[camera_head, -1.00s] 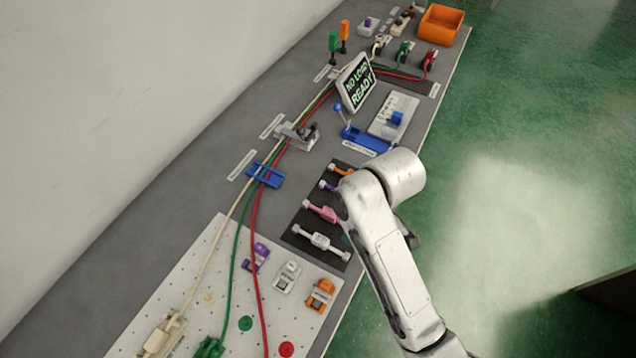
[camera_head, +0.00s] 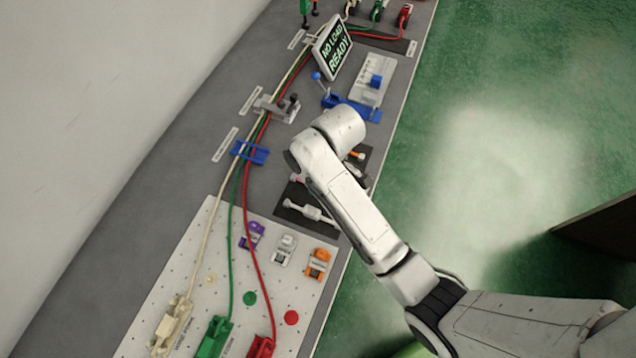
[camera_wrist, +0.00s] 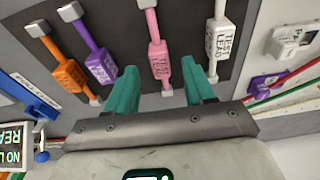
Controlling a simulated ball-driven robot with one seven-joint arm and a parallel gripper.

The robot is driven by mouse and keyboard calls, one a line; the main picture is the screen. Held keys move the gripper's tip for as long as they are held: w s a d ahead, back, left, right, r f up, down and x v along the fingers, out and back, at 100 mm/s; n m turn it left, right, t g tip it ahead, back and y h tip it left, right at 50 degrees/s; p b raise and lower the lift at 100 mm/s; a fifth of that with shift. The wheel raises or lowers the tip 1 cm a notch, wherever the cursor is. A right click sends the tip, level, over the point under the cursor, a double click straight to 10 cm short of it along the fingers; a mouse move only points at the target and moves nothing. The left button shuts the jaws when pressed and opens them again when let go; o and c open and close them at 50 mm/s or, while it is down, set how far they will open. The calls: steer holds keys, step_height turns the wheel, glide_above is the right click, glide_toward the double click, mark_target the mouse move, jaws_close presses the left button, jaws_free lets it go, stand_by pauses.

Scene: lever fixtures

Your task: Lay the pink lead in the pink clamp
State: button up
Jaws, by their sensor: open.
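The pink lead (camera_wrist: 158,62) lies on the dark mat, with lettering on its wider body and pale ends. In the wrist view my open gripper (camera_wrist: 162,75) has its teal fingers on either side of the lead's body; I cannot tell the height gap. In the head view my arm hides most of the pink lead and the gripper. The pegboard holds a purple clamp (camera_head: 251,235), a white clamp (camera_head: 284,249) and an orange clamp (camera_head: 317,264). I see no pink clamp in either view.
The white lead (camera_wrist: 219,42), purple lead (camera_wrist: 97,58) and orange lead (camera_wrist: 63,66) lie beside the pink one on the dark mat (camera_head: 290,213). Cream, green and red cables run along the bench through a blue holder (camera_head: 249,152). A sign (camera_head: 333,50) reads NO LOAD READY.

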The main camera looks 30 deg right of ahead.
steer(key=shift+w+a+f, duration=0.1)
steer(key=shift+f, duration=1.1)
steer(key=shift+c, duration=0.5)
jaws_close()
